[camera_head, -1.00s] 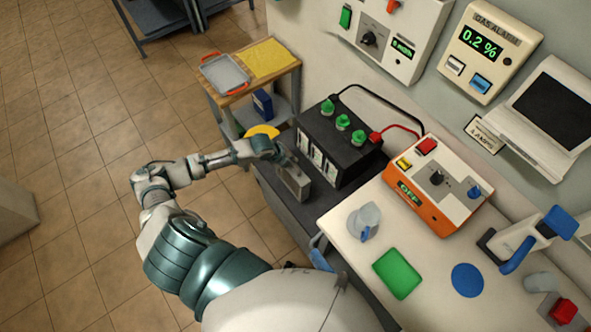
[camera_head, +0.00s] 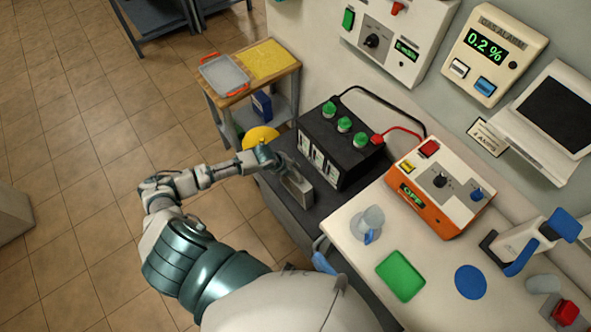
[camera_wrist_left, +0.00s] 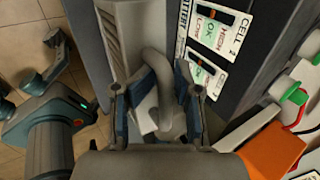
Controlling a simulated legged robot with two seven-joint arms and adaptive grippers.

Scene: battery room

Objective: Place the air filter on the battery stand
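The air filter (camera_head: 297,187), a narrow grey box with a looped handle on top, stands upright on the dark battery stand (camera_head: 322,203), beside the battery. In the left wrist view the filter (camera_wrist_left: 122,42) is below the fingers, its handle rising between them. My left gripper (camera_head: 276,157) is just above and left of the filter in the head view. In the wrist view its two blue-padded fingers (camera_wrist_left: 158,95) are spread on either side of the handle, with gaps showing. The filter's underside is hidden.
The black battery (camera_head: 340,150) with green caps and cables stands close on the filter's right. An orange-fronted charger (camera_head: 440,190) and a jug (camera_head: 368,222) are on the white bench. A wooden-topped cart (camera_head: 243,92) stands behind.

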